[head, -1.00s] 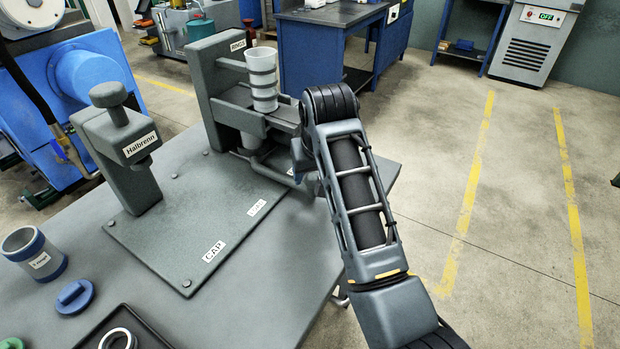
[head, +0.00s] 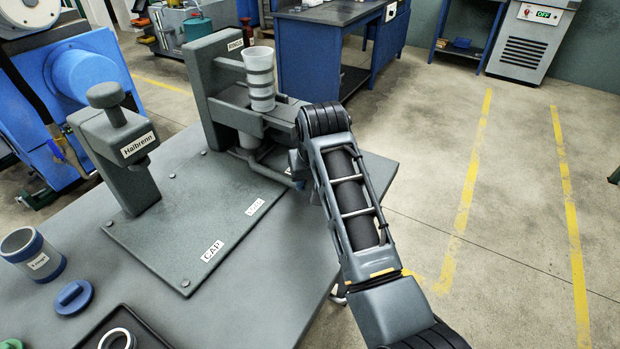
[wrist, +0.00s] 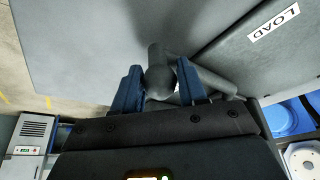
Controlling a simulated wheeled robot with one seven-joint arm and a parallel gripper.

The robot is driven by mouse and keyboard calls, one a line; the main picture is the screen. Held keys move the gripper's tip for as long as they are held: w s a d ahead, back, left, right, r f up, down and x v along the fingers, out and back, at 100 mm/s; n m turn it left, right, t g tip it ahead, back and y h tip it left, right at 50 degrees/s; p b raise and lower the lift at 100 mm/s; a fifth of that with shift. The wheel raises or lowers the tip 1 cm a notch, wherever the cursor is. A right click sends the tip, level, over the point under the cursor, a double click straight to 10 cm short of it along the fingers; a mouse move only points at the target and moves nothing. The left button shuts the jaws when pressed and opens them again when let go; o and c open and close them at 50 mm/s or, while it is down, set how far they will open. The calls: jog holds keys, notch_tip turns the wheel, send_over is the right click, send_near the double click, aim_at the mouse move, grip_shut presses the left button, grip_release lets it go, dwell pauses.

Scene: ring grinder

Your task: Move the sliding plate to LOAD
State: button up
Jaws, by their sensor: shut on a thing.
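The grey ring machine has a tower labelled RINGS (head: 235,44). A white ringed cup (head: 260,80) stands upright at the tower. A bent grey bar (head: 262,160) runs low beside the tower's foot towards my arm. I cannot clearly make out the sliding plate's outline. In the wrist view my gripper (wrist: 160,82) is shut on a round grey knob (wrist: 159,83) at the end of a bar, with LOAD (wrist: 274,22) to the upper right. My arm hides the grip in the head view.
The post labelled Halbrenn (head: 115,150) stands at the plate's left. A blue-banded cup (head: 32,255), a blue lid (head: 73,297) and a black tray (head: 135,325) with a white ring lie at front left. Floor right of the table is clear.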

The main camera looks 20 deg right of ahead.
grip_shut()
jog(key=shift+a, duration=0.1)
